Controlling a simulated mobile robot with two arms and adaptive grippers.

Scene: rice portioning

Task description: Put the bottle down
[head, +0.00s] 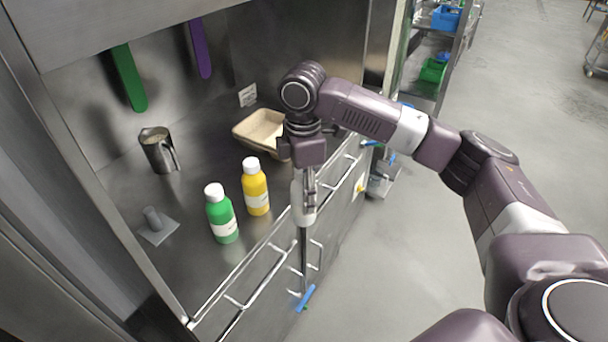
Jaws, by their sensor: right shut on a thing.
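A green bottle (221,217) with a white cap and white label stands upright on the steel counter (185,270). A yellow bottle (256,190) of the same kind stands upright just behind it to the right. My right gripper (303,215) points down over the counter's front edge, to the right of the yellow bottle and apart from both bottles. My left gripper is not in view.
A steel jug (158,149) stands at the back left. A small grey block with a stem (157,225) lies at the front left. A cardboard tray (258,130) sits behind my wrist. Metal rails (247,285) run along the front edge. Counter around the bottles is clear.

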